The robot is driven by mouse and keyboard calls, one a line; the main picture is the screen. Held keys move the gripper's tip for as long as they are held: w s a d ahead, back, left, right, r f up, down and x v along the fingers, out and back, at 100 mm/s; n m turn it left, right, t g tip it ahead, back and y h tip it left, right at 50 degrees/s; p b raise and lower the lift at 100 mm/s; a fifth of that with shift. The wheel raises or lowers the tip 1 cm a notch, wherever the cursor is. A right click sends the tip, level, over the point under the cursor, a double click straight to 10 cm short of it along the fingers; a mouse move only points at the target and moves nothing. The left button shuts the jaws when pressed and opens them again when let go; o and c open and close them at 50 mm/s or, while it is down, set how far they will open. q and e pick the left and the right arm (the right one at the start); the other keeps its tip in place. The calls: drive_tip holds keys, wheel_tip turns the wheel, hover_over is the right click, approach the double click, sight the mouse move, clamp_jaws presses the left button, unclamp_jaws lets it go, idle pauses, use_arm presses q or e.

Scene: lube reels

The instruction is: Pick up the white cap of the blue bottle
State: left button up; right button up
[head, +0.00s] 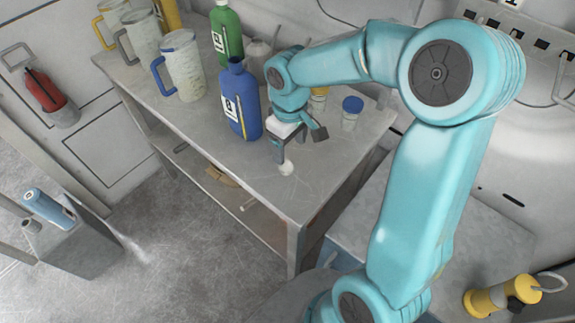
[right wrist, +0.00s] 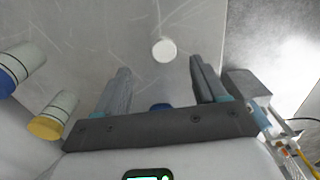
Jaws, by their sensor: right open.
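The white cap (head: 286,167) lies on the grey metal table near its front edge. It also shows as a white disc in the right wrist view (right wrist: 164,50), ahead of and between the fingers. The blue bottle (head: 241,103) stands upright on the table, just left of my right gripper, and no cap shows on its neck. My right gripper (head: 290,158) points down over the table close to the cap. In the right wrist view its two fingers (right wrist: 160,82) are apart with nothing between them. My left gripper is not in view.
A green bottle (head: 227,33) and several clear jugs (head: 182,66) stand behind and left on the table (head: 215,165). A blue-capped container (head: 351,112) and a yellow-capped one (head: 318,101) stand right of the gripper. The table's front strip is mostly clear.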

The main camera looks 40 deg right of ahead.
sight(286, 166)
drive_tip(key=f, duration=0.4)
drive_tip(key=f+p, duration=0.1)
drive_tip(key=f, duration=0.2)
drive_tip(key=shift+w+a+f, duration=0.1)
drive_tip(key=shift+w+a, duration=0.2)
drive_tip(key=shift+w, duration=0.05)
drive_tip(key=shift+s, duration=0.1)
drive_tip(key=shift+c, duration=0.3)
drive_tip(key=c, duration=1.1)
drive_tip(key=shift+c, duration=0.2)
